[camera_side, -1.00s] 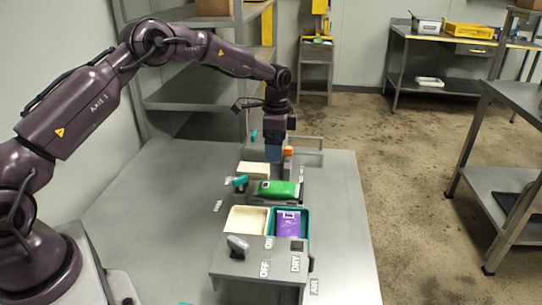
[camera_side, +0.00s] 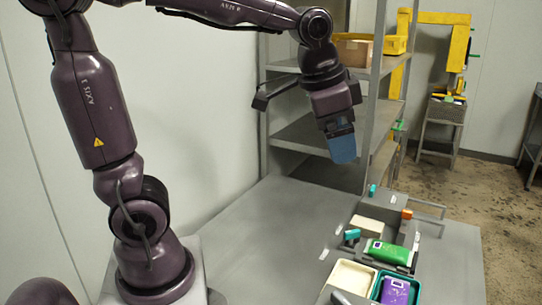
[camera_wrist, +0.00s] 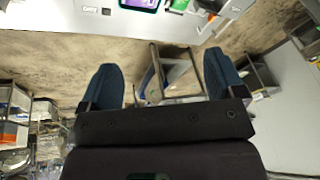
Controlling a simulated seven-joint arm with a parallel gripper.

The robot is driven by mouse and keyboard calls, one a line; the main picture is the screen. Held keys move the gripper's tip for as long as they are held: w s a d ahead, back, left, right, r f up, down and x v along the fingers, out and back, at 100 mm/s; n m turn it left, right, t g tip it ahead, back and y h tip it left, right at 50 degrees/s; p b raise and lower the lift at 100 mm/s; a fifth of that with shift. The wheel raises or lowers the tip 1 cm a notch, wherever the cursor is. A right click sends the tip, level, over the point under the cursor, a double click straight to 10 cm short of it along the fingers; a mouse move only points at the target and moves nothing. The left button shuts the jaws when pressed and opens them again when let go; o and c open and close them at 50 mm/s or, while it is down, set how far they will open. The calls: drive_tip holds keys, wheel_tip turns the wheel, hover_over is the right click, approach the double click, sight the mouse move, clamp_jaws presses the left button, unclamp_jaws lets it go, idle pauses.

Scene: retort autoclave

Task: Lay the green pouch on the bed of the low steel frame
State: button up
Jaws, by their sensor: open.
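A piece of green (camera_wrist: 180,4) shows at that view's top edge.
A purple pouch (camera_side: 396,291) lies in a teal tray (camera_side: 374,293), beside a cream tray (camera_side: 352,275). Another cream block or tray (camera_side: 366,227) and a thin rail (camera_side: 425,204) stand behind the green pouch. Steel shelving (camera_side: 305,135) rises behind. The bench's left part is clear.

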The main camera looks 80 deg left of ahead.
drive_tip(key=s+d+f+n+t, duration=0.1)
drive_tip(key=s+f+n, duration=0.1)
drive_tip(key=s, duration=0.9)
drive_tip(key=shift+d+f+n+t+h, duration=0.15)
drive_tip(key=shift+n+t+h, duration=0.15)
drive_tip(key=shift+n+h, duration=0.15)
